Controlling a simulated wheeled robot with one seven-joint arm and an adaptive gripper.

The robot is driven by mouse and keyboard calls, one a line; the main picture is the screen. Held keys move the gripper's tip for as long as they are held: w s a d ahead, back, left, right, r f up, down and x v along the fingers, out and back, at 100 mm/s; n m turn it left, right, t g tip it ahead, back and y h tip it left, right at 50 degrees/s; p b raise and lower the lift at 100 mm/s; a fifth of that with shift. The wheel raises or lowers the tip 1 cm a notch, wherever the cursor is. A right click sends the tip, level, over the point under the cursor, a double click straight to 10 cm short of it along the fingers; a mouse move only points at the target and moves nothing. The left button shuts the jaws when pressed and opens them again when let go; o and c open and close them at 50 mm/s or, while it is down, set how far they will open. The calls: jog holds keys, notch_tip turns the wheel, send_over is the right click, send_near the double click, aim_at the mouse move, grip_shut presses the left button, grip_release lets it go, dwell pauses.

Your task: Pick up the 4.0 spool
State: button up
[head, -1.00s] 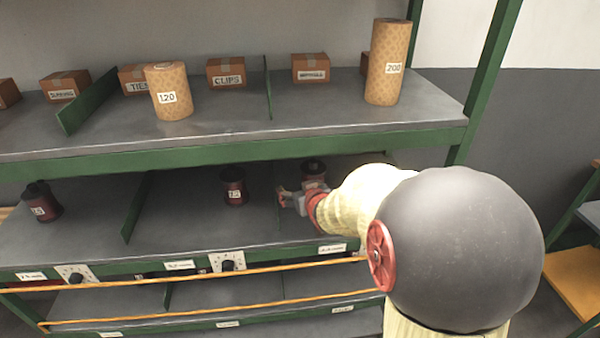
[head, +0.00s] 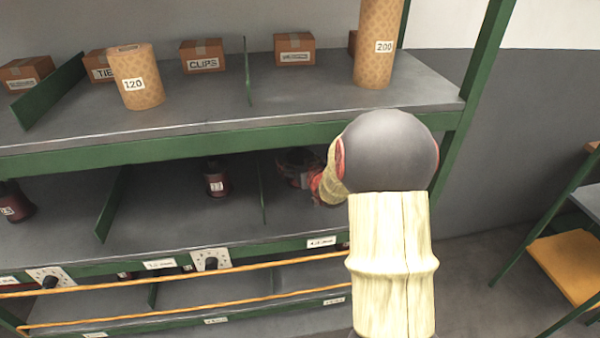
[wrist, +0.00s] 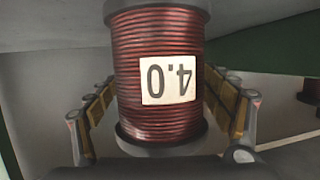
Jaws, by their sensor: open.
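The 4.0 spool (wrist: 140,50) is large in the wrist view, wound with red-brown wire between dark flanges. Its white label reads 4.0 upside down there. My gripper (wrist: 163,100) is open, with one finger on each side of the spool; small gaps show beside the windings, and I cannot tell whether any part touches. In the head view the 4.0 spool (head: 292,157) is on the middle shelf's right bay, mostly hidden by my gripper (head: 300,178) and arm.
Another red spool (head: 216,180) stands in the middle bay and one (head: 14,203) at the left. A green divider (head: 261,188) stands just left of my gripper. The upper shelf (head: 300,104) is overhead, holding cardboard boxes and tan rolls. Orange cords (head: 180,279) cross the lower front.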

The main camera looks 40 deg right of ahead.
jog(key=shift+w+d+f, duration=0.1)
jog(key=shift+w+d, duration=0.1)
jog(key=shift+w, duration=0.35)
jog(key=shift+c, duration=0.5)
jog(key=shift+s, duration=0.1)
jog(key=c, duration=1.9)
jog(key=shift+c, duration=0.3)
jog(key=shift+r, duration=0.2)
